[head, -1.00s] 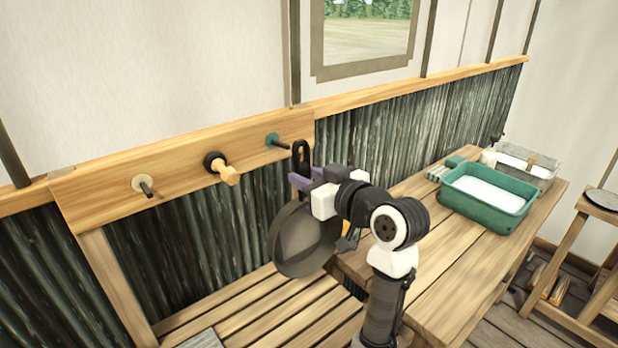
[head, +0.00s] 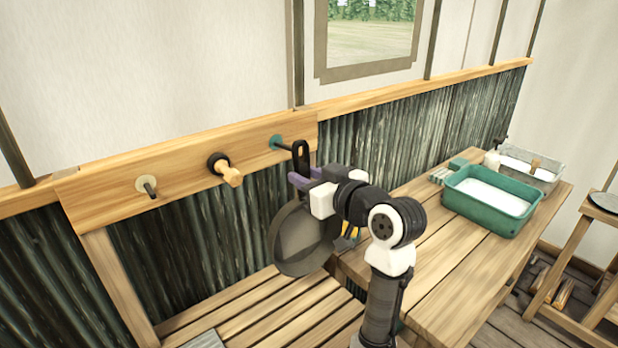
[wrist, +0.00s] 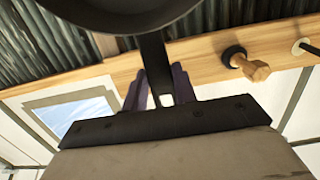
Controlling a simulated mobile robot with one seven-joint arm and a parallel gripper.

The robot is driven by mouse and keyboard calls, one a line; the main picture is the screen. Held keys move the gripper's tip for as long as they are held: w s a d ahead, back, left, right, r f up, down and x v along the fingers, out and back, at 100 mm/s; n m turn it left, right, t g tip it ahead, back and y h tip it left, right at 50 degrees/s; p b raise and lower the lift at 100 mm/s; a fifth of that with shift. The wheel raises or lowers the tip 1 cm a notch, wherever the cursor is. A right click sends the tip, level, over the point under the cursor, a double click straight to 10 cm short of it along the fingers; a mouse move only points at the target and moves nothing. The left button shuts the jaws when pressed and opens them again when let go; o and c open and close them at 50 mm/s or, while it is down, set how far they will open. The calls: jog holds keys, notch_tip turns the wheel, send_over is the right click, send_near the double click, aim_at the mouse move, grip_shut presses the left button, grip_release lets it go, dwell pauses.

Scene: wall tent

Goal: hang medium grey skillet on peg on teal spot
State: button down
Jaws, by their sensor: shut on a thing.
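The medium grey skillet (head: 303,240) hangs pan-down below my gripper (head: 309,184), its dark handle pointing up. My gripper is shut on the handle, with purple fingers. The wrist view shows the skillet's pan (wrist: 130,12) and handle (wrist: 154,62) between the fingers (wrist: 160,88). The handle's looped end (head: 301,158) stands at the tip of the peg on the teal spot (head: 276,142). I cannot tell whether the peg tip has entered the loop. The teal spot does not show in the wrist view.
A slatted bench (head: 250,315) lies below. A teal basin (head: 488,205) stands on the right table.

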jog(key=shift+w+a+r, duration=0.15)
jog(key=shift+w+a, duration=0.5)
jog(key=shift+w, duration=0.3)
dwell(0.5)
jog(key=shift+x, duration=0.75)
jog(key=shift+w+r, duration=0.1)
jog(key=shift+w+a, duration=0.15)
jog(key=shift+x, duration=0.8)
jog(key=shift+f+b, duration=0.75)
jog(key=shift+f, duration=0.2)
dwell(1.4)
jog(key=c, duration=2)
grip_release()
jog(key=shift+c, duration=0.2)
jog(key=shift+f, duration=0.1)
